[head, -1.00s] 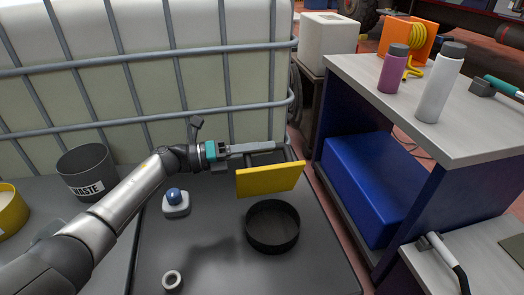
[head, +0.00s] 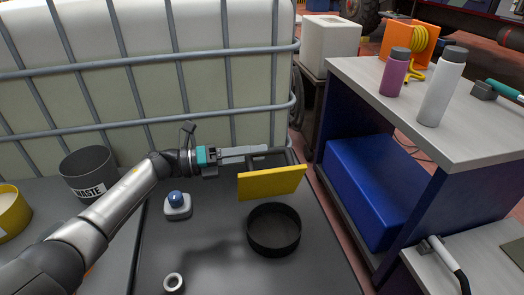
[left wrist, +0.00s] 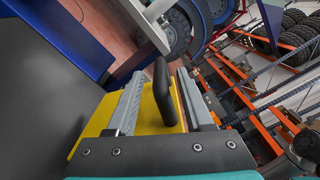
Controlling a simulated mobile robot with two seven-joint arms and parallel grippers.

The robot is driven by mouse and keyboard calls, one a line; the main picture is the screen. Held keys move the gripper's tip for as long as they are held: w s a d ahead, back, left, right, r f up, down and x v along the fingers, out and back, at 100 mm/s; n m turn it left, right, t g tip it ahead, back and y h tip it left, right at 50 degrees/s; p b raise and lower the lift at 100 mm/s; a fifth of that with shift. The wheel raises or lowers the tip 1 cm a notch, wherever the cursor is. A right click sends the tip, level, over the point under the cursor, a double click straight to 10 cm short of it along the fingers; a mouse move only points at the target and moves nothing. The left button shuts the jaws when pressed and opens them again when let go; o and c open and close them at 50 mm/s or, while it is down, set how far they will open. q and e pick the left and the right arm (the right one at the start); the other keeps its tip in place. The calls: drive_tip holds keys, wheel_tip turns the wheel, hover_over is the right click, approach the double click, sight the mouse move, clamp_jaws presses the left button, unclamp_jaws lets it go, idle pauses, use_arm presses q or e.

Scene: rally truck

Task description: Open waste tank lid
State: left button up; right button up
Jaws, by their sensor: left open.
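The yellow lid (head: 272,184) stands raised and tilted above a dark round rim (head: 273,230) on the dark tank top. A dark bar handle on its back lies just behind it; the handle (left wrist: 164,92) shows clearly in the left wrist view, with part of the yellow lid (left wrist: 92,128) around it. My left gripper (head: 268,150) is open at the lid's upper back side. In the left wrist view, my left gripper (left wrist: 160,76) has its two fingers apart on either side of the handle, with gaps visible. My right gripper is not in view.
A caged white container (head: 140,90) stands behind. A grey WASTE bin (head: 88,174), a blue-knobbed device (head: 177,205), a small ring (head: 174,283) and a yellow tub (head: 10,212) lie left. A bench (head: 465,130) with bottles stands right.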

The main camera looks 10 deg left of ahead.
use_arm(q)
drive_tip(key=p+v, duration=0.1)
drive_tip(key=v, duration=1.2)
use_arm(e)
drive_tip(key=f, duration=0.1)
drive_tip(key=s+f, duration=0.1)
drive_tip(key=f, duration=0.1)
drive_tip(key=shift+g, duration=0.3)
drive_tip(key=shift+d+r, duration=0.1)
